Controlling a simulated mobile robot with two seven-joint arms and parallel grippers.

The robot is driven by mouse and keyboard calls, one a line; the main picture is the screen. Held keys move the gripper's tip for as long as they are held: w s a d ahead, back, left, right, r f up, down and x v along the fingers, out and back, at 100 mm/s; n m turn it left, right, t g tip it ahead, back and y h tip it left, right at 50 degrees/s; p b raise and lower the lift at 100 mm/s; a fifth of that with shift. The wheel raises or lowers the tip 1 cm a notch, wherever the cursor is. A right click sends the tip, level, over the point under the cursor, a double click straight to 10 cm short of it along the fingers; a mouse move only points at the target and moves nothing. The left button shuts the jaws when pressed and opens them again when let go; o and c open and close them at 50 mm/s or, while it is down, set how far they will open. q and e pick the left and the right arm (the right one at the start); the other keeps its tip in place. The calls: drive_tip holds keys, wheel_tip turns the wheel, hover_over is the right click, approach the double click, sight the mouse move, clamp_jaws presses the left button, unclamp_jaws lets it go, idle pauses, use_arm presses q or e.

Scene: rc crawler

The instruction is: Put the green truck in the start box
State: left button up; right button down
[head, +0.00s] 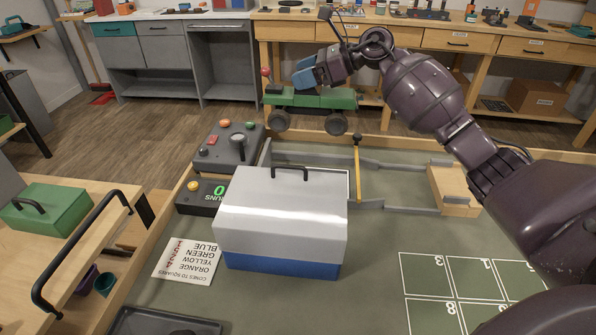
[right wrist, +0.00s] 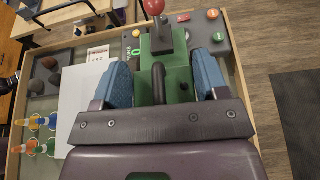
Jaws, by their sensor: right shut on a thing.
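The green truck (head: 338,99) has dark wheels and a red ball on a stalk. My right gripper (head: 306,77) is shut on it, and its blue fingers sit on either side of the truck's dark handle in the right wrist view (right wrist: 159,84). The truck (right wrist: 172,50) is held up level beyond the far edge of the mat table. A white-outlined rectangle (head: 348,184), apparently the start box, shows on the grey mat, mostly hidden behind the white-and-blue case (head: 282,215).
A grey control box (head: 228,150) and a counter (head: 201,197) stand left of the case. A yellow post (head: 357,172) and low grey rails lead to a wooden block (head: 452,190) at right. A numbered grid (head: 470,290) lies at front right.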

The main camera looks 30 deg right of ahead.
drive_tip(key=shift+w, duration=0.1)
wheel_tip(320, 180, down, 21)
drive_tip(key=b, duration=0.3)
drive_tip(key=shift+s+b, duration=0.25)
drive_tip(key=shift+b, duration=0.15)
drive_tip(key=shift+c, duration=0.7)
unclamp_jaws()
drive_tip(key=shift+f, duration=0.15)
use_arm(q)
drive_tip(key=shift+g, duration=0.4)
drive_tip(key=f, duration=0.1)
drive_tip(key=s+f, duration=0.1)
drive_tip(key=f, duration=0.2)
drive_tip(key=shift+s+a, duration=0.2)
drive_tip(key=shift+s, duration=0.05)
